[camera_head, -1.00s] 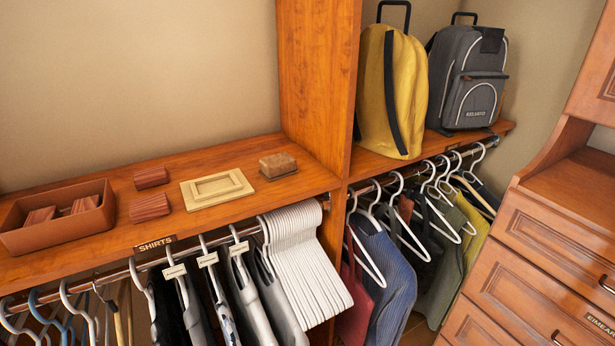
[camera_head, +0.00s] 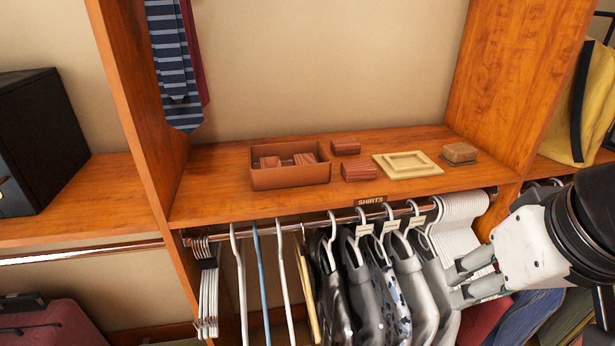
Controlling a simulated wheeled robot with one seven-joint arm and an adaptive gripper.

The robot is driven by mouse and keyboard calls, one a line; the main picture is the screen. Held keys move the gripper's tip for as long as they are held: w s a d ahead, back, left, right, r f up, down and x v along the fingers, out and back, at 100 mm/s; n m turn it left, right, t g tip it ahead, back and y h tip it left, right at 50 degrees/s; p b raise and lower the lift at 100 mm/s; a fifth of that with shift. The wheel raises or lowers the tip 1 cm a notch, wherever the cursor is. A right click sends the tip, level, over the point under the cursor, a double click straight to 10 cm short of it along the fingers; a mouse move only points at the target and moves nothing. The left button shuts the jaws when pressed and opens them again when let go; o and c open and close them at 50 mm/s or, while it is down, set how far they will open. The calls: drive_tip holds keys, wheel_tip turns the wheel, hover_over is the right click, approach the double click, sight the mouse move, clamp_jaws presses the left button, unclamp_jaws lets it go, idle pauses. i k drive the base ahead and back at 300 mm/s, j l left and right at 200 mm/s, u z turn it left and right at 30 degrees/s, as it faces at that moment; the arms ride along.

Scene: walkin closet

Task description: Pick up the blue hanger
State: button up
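The blue hanger (camera_head: 261,270) hangs from the rail under the shelf, left of centre, seen nearly edge-on. A white hanger (camera_head: 237,265) hangs to its left and another white hanger (camera_head: 283,275) to its right, with small gaps between. It holds no clothing that I can see, and its lower end runs out of the picture. My gripper (camera_head: 456,286) is at the right, its fingers apart and pointing left. It is in front of the grey shirts, well to the right of the blue hanger, and nothing shows between its fingers.
A bunched set of white hangers (camera_head: 207,290) hangs at the rail's left end. The shelf (camera_head: 215,200) above carries a brown box (camera_head: 290,178) and small blocks. Upright panels bound the bay.

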sight(256, 240)
drive_tip(key=u, duration=0.75)
drive_tip(key=l, duration=0.55)
drive_tip(key=i+l, duration=0.1)
drive_tip(key=l, duration=1.05)
drive_tip(key=i+z, duration=0.05)
